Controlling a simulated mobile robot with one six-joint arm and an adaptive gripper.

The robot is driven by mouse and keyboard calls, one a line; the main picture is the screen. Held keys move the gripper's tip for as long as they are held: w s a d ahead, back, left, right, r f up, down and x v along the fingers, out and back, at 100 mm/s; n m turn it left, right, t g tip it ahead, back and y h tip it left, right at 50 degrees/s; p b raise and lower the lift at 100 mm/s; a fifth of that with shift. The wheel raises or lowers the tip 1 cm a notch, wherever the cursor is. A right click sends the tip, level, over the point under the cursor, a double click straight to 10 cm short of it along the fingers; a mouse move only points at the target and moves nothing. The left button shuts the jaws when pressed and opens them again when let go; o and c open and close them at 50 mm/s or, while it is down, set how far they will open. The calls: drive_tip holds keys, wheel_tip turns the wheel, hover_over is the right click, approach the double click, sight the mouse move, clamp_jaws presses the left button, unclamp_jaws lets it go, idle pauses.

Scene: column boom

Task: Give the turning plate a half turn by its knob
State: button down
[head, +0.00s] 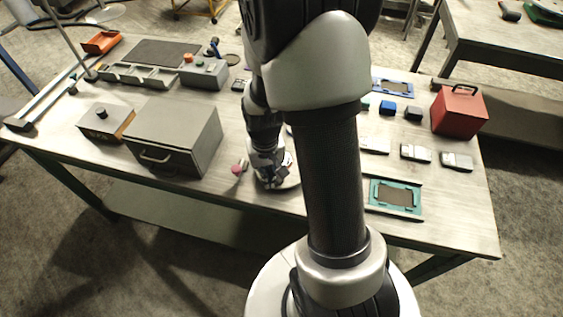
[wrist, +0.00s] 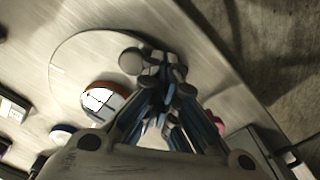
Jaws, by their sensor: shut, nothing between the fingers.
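The turning plate (wrist: 68,62) is a pale round disc lying on the table, seen in the wrist view. In the head view only part of its rim (head: 291,183) shows beside my gripper. A grey round knob (wrist: 131,61) stands near the plate's edge. A round piece with a red side and a white and dark top (wrist: 101,101) sits on the plate. My gripper (wrist: 166,72) is shut and empty, low over the plate, with its fingertips right beside the knob; I cannot tell whether they touch it. In the head view my gripper (head: 268,181) hides most of the plate.
A grey drawer box (head: 172,135) stands left of my gripper, with a small pink-topped item (head: 238,169) between them. A teal frame (head: 395,196) and a red box (head: 459,111) are on the right. The table's front edge is close to the plate.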

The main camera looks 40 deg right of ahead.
sight(278, 179)
drive_tip(key=shift+s, duration=0.15)
drive_tip(key=shift+s+d, duration=0.2)
drive_tip(key=shift+s, duration=0.15)
idle(0.5)
drive_tip(key=shift+s+d, duration=0.3)
drive_tip(key=shift+s, duration=0.1)
drive_tip(key=shift+s+d, duration=0.1)
drive_tip(key=shift+s+d, duration=0.25)
idle(0.3)
